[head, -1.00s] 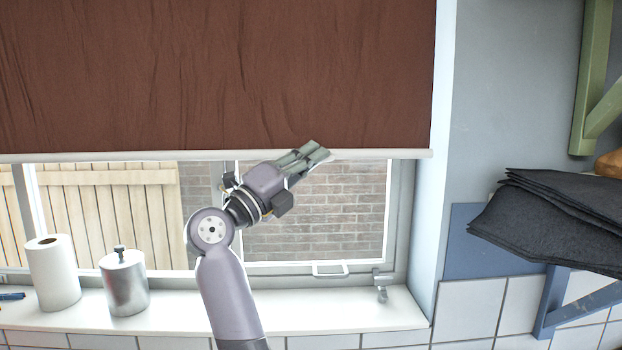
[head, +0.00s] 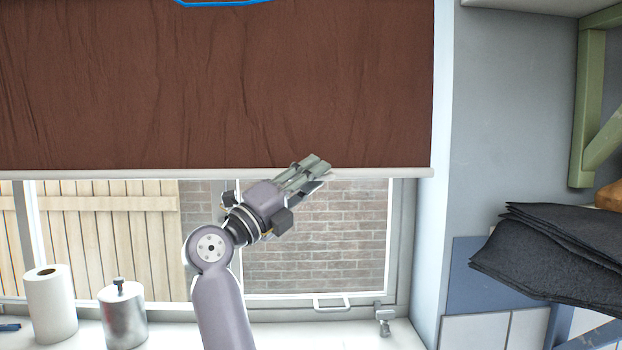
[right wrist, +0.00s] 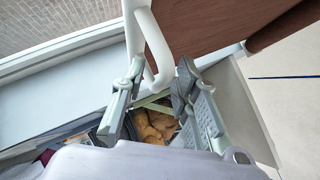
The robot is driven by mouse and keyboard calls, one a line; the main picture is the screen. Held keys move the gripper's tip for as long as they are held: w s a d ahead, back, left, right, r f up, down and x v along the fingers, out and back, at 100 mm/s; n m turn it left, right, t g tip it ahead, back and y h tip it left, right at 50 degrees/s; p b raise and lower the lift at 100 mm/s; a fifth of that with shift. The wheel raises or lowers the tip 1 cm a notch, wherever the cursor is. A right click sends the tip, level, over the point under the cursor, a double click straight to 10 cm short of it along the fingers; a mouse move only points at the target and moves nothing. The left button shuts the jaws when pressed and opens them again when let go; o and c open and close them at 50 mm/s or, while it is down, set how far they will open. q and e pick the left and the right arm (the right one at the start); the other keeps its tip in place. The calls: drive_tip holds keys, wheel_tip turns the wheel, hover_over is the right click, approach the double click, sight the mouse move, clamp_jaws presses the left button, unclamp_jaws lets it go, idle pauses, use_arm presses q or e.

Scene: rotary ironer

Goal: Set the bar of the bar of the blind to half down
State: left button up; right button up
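The brown blind (head: 200,90) hangs over the upper part of the window, its pale bar (head: 120,174) running level along its lower edge. In the head view my right gripper (head: 316,174) is at this bar, right of its middle, with its fingers spread apart. In the right wrist view a white curved piece (right wrist: 150,40) at the blind reaches between the fingertips of my right gripper (right wrist: 160,70). A gap shows beside it, so the fingers do not look shut on it. Brown blind cloth also shows at the top right there. My left gripper is not in view.
A paper roll (head: 49,305) and a metal canister (head: 122,315) stand on the window sill at left. Dark folded cloths (head: 560,255) lie at the right, near a green bracket (head: 588,110). A blue outline (head: 225,3) shows at the top edge.

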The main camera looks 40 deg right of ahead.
drive_tip(key=shift+a+f, duration=0.1)
drive_tip(key=shift+f, duration=0.05)
drive_tip(key=v, duration=1.1)
drive_tip(key=shift+a, duration=0.35)
drive_tip(key=shift+f, duration=0.15)
